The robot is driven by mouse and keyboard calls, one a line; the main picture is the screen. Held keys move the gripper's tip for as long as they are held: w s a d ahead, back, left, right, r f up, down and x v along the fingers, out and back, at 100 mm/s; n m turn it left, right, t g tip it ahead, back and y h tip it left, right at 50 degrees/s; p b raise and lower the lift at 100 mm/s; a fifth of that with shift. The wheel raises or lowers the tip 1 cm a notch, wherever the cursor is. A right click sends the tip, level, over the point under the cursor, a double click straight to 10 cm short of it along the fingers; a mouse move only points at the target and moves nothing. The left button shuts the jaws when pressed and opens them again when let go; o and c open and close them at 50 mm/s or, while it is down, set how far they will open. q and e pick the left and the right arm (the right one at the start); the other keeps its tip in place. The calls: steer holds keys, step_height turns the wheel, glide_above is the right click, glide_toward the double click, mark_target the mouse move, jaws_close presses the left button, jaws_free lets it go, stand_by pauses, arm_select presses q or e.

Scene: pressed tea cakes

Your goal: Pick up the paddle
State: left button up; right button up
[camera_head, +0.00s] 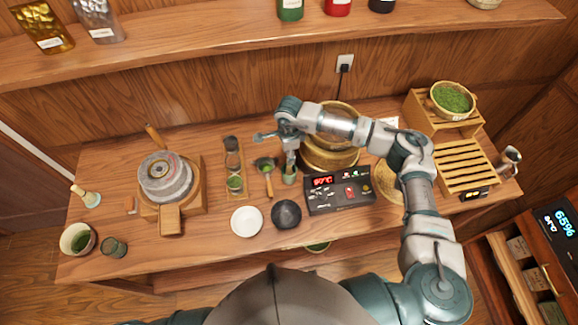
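My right arm reaches in from the right over the table. My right gripper (289,164) points down at a small greenish cup (289,179). The fingers are too small and too close to the cup to tell whether they are open or shut, or whether they hold anything. I cannot clearly make out a paddle. Left of the gripper lies a dark round scoop (265,164) with green content and a wooden handle (269,187), apart from the gripper. My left gripper is not in view.
The wooden table (213,150) holds a stone mill (165,177), an hourglass-like stand (234,168), a white dish (247,221), a dark bowl (286,214) and a scale with a red display (340,193). Bamboo steamers (328,158) stand behind, close to my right forearm.

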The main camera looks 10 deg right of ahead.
steer(key=shift+w+d+f, duration=0.1)
steer(key=shift+f, duration=1.45)
jaws_close()
steer(key=shift+r, duration=0.15)
